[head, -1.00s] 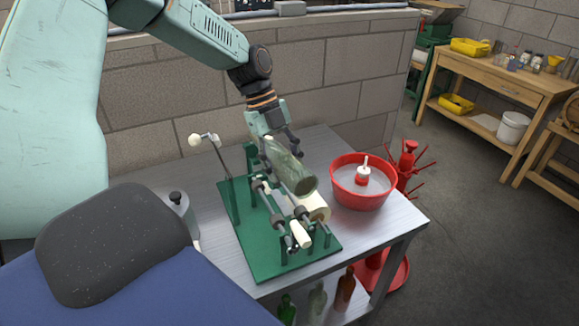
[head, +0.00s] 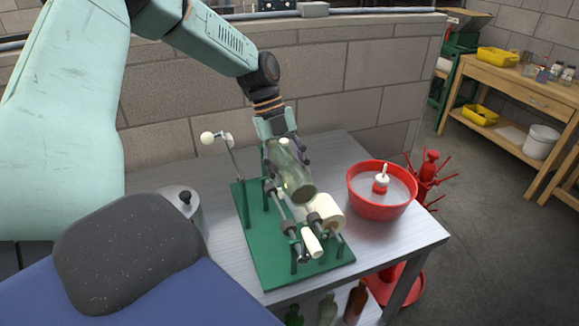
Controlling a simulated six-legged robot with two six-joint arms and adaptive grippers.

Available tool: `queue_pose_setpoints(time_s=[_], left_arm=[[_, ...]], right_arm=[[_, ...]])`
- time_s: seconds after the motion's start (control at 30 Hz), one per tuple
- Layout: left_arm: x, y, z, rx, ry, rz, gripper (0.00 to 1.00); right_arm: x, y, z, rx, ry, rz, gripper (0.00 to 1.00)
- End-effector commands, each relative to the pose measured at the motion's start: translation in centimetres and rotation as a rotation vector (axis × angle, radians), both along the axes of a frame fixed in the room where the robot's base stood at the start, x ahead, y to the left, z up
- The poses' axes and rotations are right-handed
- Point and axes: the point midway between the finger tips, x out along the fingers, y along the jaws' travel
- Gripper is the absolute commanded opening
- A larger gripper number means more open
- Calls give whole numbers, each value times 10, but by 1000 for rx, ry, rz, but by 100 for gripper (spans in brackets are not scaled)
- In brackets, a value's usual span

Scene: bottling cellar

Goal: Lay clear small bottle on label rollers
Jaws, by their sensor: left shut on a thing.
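The clear small bottle (head: 291,177) lies tilted over the green labelling machine, its base toward the front right. My left gripper (head: 284,147) is shut on the bottle from above and behind. The bottle's lower end is at or just above the label rollers (head: 286,215); I cannot tell whether it touches them. The machine has a green base plate (head: 275,262), a cream label roll (head: 328,210) and a crank with a cream knob (head: 207,138). My right gripper is not in view.
A lidded metal pot (head: 181,207) stands left. Several bottles (head: 327,308) are under the metal table (head: 420,236). A red bottle rack (head: 430,165) stands behind right, and a wooden bench (head: 530,88) farther back.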

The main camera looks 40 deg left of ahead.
Motion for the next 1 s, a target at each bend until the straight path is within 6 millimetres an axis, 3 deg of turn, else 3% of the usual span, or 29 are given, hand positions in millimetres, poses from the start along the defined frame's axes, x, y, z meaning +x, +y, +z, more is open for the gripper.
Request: queue_pose_setpoints(time_s=[0.5,1.0], left_arm=[[3,1,-49,1,-1,4,0],[3,1,-51,0,-2,3,0]], right_arm=[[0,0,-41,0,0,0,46],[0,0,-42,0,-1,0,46]])
